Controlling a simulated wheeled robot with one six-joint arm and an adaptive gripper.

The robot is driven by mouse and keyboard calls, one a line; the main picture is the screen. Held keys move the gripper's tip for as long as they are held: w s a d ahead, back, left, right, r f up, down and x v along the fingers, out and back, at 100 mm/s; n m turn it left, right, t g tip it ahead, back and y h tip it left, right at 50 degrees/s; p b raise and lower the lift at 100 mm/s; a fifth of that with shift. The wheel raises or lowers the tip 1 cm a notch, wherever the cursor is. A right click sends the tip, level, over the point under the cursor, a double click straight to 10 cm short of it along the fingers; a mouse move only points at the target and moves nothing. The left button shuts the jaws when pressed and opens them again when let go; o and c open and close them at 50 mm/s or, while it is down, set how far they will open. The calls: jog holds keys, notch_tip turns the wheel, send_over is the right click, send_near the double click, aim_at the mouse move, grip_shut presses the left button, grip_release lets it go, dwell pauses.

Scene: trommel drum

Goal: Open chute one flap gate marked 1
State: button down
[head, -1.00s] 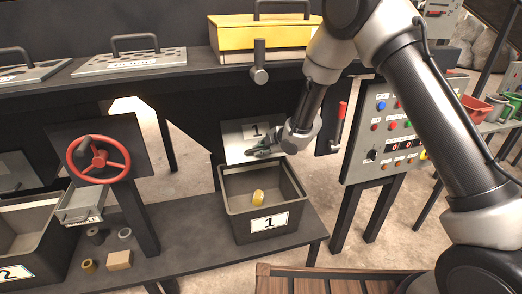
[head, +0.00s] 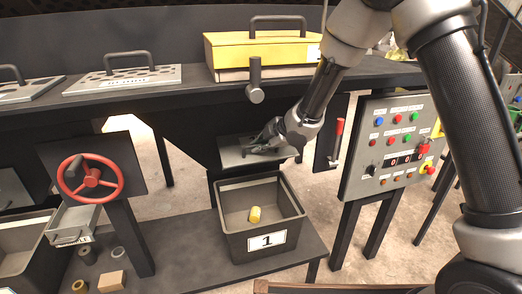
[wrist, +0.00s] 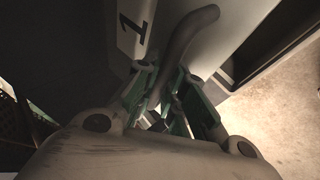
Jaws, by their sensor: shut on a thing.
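The flap gate (head: 232,155) of chute one is a grey plate above the bin marked 1. It is tilted outward, swung up near level, and looks foreshortened in the head view. My gripper (head: 256,148) is at the flap's face. In the wrist view the flap (wrist: 208,38) carries a black 1, and a curved grey handle (wrist: 187,38) stands out from it. My gripper's greenish fingers (wrist: 165,95) are shut on this handle. The exact contact is partly hidden by dark shadow and the gripper body.
The bin marked 1 (head: 233,243) stands below the flap with a yellow piece (head: 254,214) in it. A red handwheel (head: 90,177) is at left. A red-handled lever (head: 338,137) and a control panel (head: 395,150) are at right. A grey knobbed lever (head: 256,85) hangs above.

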jog(key=shift+w+r, duration=0.1)
jog(key=shift+r, duration=0.15)
jog(key=c, duration=1.5)
grip_release()
jog(key=s+d+r, duration=0.1)
jog(key=s+d, duration=0.2)
jog(key=d, duration=0.1)
jog(key=s+d+r, duration=0.1)
jog(key=s+d, duration=0.2)
jog(key=d, duration=0.1)
jog(key=s+d+r, duration=0.1)
jog(key=s+d, duration=0.2)
jog(key=d, duration=0.1)
jog(key=shift+s+d+r, duration=0.15)
jog(key=shift+s, duration=0.15)
